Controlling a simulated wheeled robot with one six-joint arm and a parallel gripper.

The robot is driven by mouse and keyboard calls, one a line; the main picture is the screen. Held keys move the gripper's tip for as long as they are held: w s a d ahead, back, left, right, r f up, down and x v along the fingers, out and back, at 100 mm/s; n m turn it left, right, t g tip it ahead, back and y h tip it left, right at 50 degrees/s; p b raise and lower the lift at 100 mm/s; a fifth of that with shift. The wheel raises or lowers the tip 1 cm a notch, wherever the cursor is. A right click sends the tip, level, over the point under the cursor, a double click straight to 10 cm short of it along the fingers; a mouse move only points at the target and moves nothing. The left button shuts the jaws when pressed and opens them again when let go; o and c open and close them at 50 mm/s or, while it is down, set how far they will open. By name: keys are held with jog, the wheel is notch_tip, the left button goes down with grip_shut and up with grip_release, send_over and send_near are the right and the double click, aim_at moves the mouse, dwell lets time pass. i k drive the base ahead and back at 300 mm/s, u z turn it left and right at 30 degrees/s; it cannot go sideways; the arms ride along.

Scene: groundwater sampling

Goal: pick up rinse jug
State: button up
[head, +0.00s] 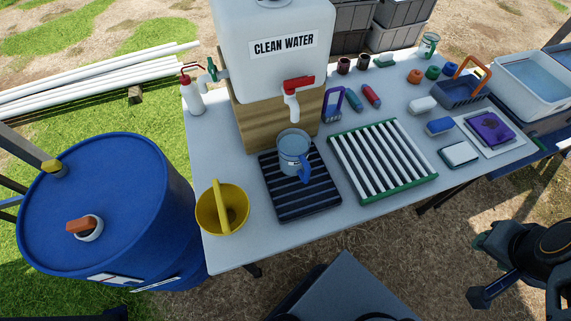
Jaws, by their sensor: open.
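The rinse jug (292,152) is a clear bluish jug with a blue handle that points toward the front right. It stands upright on a dark slatted drip tray (322,205), under the red-handled tap (293,90) of the clean water tank (245,55). My gripper (480,268) is at the lower right, off the table's front edge and well away from the jug. Its two dark fingers are apart, with nothing seen between them.
Several small items fill the table's right side. A blue drum (95,200) stands at the left. The table's front strip is clear.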

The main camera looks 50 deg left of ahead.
aim_at(294, 145)
jog(key=u, duration=5.95)
jog(key=k, duration=0.65)
jog(key=z, duration=1.4)
